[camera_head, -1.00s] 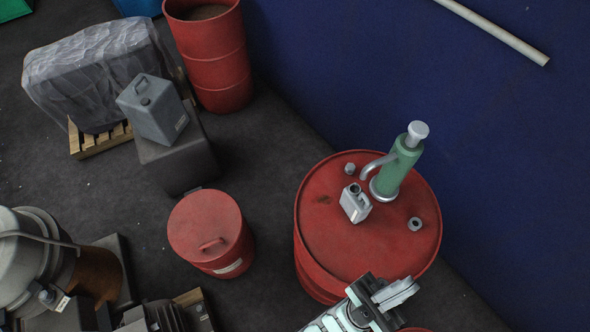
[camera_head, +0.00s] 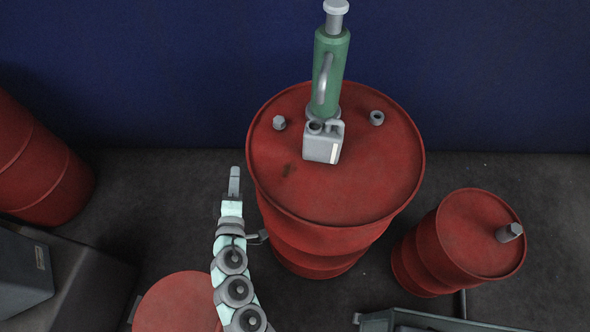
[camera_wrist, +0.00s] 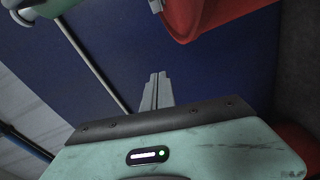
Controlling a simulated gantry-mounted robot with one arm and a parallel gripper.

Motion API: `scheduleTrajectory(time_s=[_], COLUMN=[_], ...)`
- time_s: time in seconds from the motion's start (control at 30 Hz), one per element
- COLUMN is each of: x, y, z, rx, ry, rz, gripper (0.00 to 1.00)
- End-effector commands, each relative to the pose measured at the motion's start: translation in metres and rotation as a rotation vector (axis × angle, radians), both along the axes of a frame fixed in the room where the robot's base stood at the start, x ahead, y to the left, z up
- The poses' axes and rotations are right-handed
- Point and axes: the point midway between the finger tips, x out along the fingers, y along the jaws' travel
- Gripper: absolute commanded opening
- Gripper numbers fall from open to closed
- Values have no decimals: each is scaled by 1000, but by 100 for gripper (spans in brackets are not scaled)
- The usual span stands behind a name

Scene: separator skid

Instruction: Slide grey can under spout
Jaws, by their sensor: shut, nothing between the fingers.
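The small grey can (camera_head: 322,146) stands upright on top of a red drum (camera_head: 350,195), near the middle of its lid. A green pump (camera_head: 330,70) stands on the drum just behind the can. Its grey spout (camera_head: 324,78) points down toward the can's open neck; whether they line up exactly I cannot tell. My gripper (camera_head: 234,178) is to the left of the drum, apart from the can, with its fingers together and empty. In the wrist view my gripper (camera_wrist: 156,92) is shut, with the drum's red side (camera_wrist: 205,12) above; the can is not visible there.
A grey cap (camera_head: 279,122) and a grey bung fitting (camera_head: 377,118) sit on the drum lid. A smaller red drum (camera_head: 470,240) stands at right. Another red drum (camera_head: 180,302) is at lower left. The blue wall (camera_head: 480,70) runs behind.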

Motion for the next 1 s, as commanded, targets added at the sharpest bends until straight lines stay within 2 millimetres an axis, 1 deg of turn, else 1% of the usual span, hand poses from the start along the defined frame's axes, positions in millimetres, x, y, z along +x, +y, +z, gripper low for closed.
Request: scheduleTrajectory(time_s=[0.03, 0.1, 0.2, 0.33, 0.47, 0.57, 0.67, 1.0], x=[-1, -4, -12, -22, -23, -15, 0, 68], y=[-10, -32, -58, -79, -89, -93, -98, -122], z=[-19, -22, -19, -12, -8, -6, -6, -6], rx=[-50, -108, -159, -185, -192, -193, -192, -192], ry=[-15, -29, -46, -61, -67, -66, -66, -66], rz=[-68, -176, -303, -406, -446, -453, -451, -449], gripper=[0, 0, 0, 0, 0, 0, 0, 0])
